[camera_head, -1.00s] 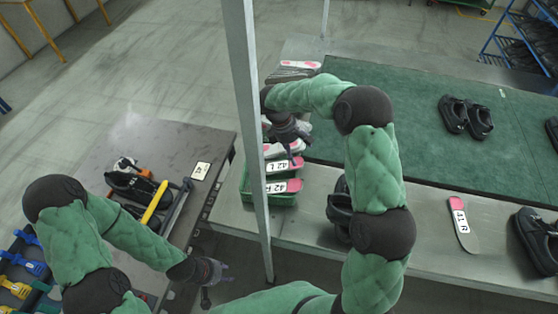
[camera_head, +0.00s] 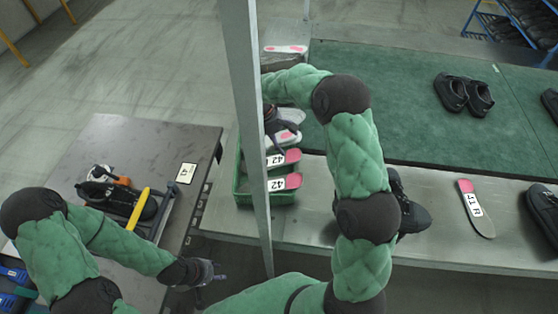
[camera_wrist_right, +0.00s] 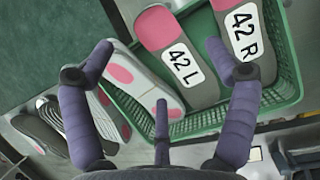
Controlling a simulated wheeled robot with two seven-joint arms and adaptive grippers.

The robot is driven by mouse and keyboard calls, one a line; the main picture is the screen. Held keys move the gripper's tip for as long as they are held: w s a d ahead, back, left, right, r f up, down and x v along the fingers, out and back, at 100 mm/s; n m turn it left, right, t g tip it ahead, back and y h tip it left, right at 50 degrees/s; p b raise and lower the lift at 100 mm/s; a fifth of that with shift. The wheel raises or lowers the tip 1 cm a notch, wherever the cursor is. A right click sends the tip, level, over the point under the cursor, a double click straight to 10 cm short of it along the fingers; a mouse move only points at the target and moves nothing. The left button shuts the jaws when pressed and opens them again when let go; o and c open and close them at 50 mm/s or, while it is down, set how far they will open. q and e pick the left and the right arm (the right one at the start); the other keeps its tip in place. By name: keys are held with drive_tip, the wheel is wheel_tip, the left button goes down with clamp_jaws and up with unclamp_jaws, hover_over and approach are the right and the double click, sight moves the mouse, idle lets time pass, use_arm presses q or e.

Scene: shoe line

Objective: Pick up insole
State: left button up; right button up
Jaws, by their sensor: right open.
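Insoles marked 42 L (camera_wrist_right: 180,65) and 42 R (camera_wrist_right: 240,40), grey with pink heels, lie side by side in a green basket (camera_wrist_right: 288,92). They also show in the head view, 42 L (camera_head: 292,157) above 42 R (camera_head: 292,181). White insoles with pink spots (camera_wrist_right: 140,80) lie beside 42 L. My right gripper (camera_wrist_right: 160,75) is open and empty, its fingers spread above the insoles; in the head view it is partly hidden by the post. My left gripper (camera_head: 212,274) hangs near the dark table's right edge; its fingers are too small to judge.
A metal post (camera_head: 252,130) stands between the dark side table (camera_head: 120,150) and the bench. An insole marked 41 R (camera_head: 477,208) and black shoes (camera_head: 408,207) lie on the bench. More shoes (camera_head: 466,93) stand on the green mat (camera_head: 400,120).

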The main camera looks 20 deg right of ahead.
sight(292, 156)
drive_tip(key=b+x, duration=0.1)
drive_tip(key=x, duration=0.3)
drive_tip(key=b+x, duration=0.1)
drive_tip(key=x, duration=0.3)
drive_tip(key=shift+w+d+f, duration=0.1)
drive_tip(key=shift+w+f, duration=0.05)
drive_tip(key=shift+f, duration=0.2)
drive_tip(key=c, duration=1)
